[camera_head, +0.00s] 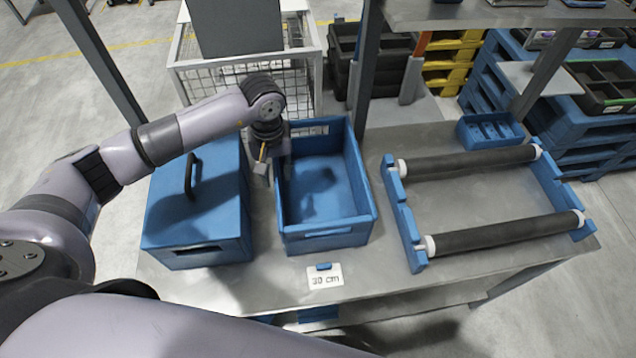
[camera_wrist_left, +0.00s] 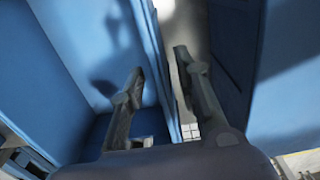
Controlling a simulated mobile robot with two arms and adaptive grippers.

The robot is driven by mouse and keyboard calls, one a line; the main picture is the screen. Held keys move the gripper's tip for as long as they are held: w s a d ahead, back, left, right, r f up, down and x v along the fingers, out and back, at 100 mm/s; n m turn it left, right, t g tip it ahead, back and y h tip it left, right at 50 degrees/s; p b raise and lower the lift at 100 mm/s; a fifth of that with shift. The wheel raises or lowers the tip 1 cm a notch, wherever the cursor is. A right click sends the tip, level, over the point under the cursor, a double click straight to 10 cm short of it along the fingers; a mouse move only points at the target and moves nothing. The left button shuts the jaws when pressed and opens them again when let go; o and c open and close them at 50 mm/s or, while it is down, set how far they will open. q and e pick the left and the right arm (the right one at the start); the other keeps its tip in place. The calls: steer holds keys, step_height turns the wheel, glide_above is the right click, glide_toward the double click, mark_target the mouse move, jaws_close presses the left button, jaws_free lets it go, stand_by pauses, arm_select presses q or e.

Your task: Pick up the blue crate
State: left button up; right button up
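The blue crate (camera_head: 327,241) is an open, empty bin, upright on the grey table, in the middle of the head view. My left gripper (camera_head: 270,170) is at the crate's left side wall, pointing down. In the left wrist view the open fingers (camera_wrist_left: 160,85) straddle the wall of the crate (camera_wrist_left: 75,50). One finger is over the crate's inside, the other over the narrow gap beside it. I see a little space between the fingers and the wall. My right gripper is not in view.
A blue lidded box (camera_head: 200,225) with a black handle stands close left of the crate. A blue frame with two black rollers (camera_head: 505,228) lies to the right. A small blue tray (camera_head: 490,131) sits behind it.

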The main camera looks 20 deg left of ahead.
arm_select(q)
steer(key=shift+s+f+p, duration=0.15)
steer(key=shift+f+p, duration=0.45)
steer(key=shift+f, duration=1.25)
steer(key=shift+d, duration=0.1)
steer(key=shift+c, duration=0.5)
jaws_close()
steer(key=shift+r, duration=0.1)
